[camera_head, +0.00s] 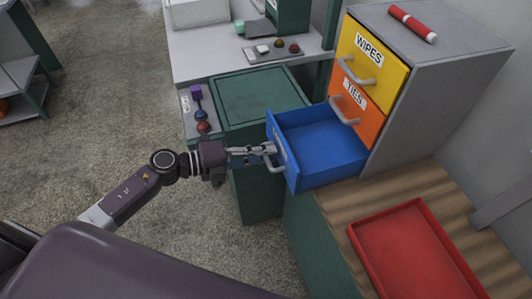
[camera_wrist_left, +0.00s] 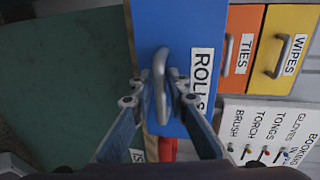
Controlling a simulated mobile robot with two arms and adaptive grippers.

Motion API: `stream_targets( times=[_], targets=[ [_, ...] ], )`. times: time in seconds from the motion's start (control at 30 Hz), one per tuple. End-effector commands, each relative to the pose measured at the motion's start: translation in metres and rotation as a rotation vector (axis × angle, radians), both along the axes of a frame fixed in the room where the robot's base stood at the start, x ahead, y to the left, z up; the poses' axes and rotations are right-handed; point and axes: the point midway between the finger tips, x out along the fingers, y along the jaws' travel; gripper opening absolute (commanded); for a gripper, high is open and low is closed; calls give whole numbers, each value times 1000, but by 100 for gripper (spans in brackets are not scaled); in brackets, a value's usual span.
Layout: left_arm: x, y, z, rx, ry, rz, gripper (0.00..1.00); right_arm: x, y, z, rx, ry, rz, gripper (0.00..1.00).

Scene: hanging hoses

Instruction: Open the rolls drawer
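The rolls drawer (camera_head: 325,160) is the blue bottom drawer of a grey cabinet (camera_head: 440,75). It stands pulled well out, and its inside looks empty. In the left wrist view its blue front (camera_wrist_left: 178,28) bears the label ROLLS. Its grey handle (camera_wrist_left: 161,85) sits between the fingers of my left gripper (camera_wrist_left: 159,80), which look closed on it from both sides. In the head view my left gripper (camera_head: 268,150) reaches the handle from the left. My right gripper is not in view.
Above are the shut orange TIES drawer (camera_head: 355,106) and yellow WIPES drawer (camera_head: 368,62). A red tray (camera_head: 363,239) lies on the wooden top at lower right. A green cabinet (camera_head: 255,95) stands close left of the open drawer. Open floor lies to the left.

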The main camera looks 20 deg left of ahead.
Motion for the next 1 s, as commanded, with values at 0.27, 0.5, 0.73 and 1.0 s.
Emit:
stream_targets(
  times=[0.27, 0.5, 0.73, 1.0],
  targets=[
    [-1, 1, 0, -1, 1, 0, 16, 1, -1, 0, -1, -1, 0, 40],
    [-20, 26, 5, 3, 5, -1, 16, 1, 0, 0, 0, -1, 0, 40],
    [-47, 64, 15, 2, 6, 1, 16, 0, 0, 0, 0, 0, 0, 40],
    [-66, 91, 23, 0, 2, 0, 16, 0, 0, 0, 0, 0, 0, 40]
  ],
)
